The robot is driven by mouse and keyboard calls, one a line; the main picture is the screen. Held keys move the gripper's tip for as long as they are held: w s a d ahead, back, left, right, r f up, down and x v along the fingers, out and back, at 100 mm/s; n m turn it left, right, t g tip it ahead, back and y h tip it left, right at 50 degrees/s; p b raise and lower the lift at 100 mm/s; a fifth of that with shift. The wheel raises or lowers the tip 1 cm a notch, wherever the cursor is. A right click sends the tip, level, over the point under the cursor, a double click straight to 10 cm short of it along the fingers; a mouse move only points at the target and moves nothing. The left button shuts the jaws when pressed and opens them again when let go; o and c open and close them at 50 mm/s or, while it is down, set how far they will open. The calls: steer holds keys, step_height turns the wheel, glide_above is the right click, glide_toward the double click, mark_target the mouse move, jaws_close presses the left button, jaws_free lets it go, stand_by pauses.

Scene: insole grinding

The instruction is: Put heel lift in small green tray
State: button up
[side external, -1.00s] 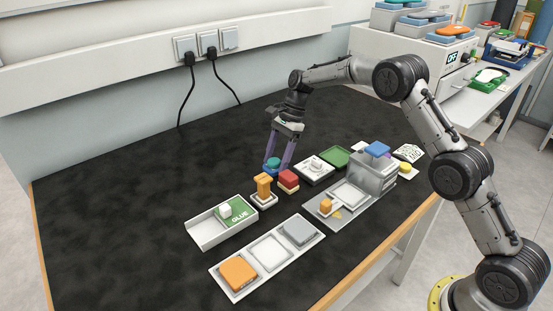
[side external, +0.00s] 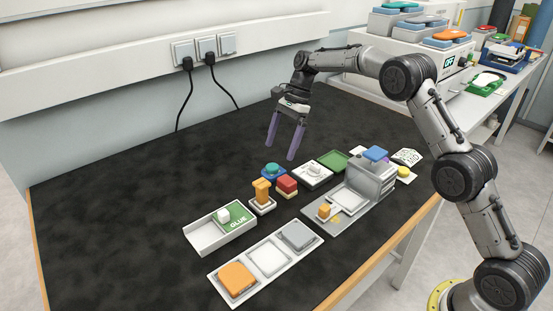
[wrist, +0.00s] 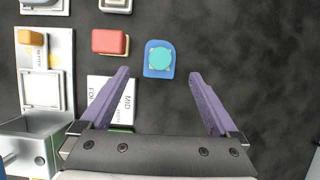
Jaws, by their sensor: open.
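A blue D-shaped piece with a round teal top (side external: 273,171) looks like the heel lift. It lies flat on the black table behind the orange and red blocks, and also shows in the wrist view (wrist: 159,71). My gripper (side external: 280,150) is open and empty above the table. In the wrist view its purple fingers (wrist: 160,73) are spread wide, with the blue piece ahead between them and touching neither. The small green tray (side external: 333,160) sits right of the blue piece, beyond a white tray. It looks empty; in the wrist view my gripper hides most of it.
An orange block on a white base (side external: 263,196) and a red block (side external: 287,186) stand close to the blue piece. The white tray (side external: 312,174) holds a small white piece. A grey machine (side external: 365,185) stands at right. The table's left and back are clear.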

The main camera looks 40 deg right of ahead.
steer(key=s+r+n+t+h, duration=0.1)
steer(key=s+r+n, duration=0.1)
steer(key=s+r, duration=0.35)
steer(key=s+r+n, duration=0.2)
steer(key=r, duration=0.6)
steer(key=s+r+n+t+h, duration=0.1)
steer(key=s+n+t+h, duration=0.2)
steer(key=s+n, duration=0.7)
steer(key=s+a, duration=0.1)
steer(key=s, duration=1.4)
steer(key=shift+s+r, duration=0.15)
steer(key=shift+r, duration=0.1)
steer(key=shift+o, duration=0.3)
steer(key=s+f+n+t, duration=0.1)
steer(key=s+f+n, duration=0.3)
steer(key=s, duration=0.3)
steer(key=shift+s+d+f+t+h, duration=0.3)
steer(key=shift+s+d+f, duration=0.1)
steer(key=shift+f, duration=0.25)
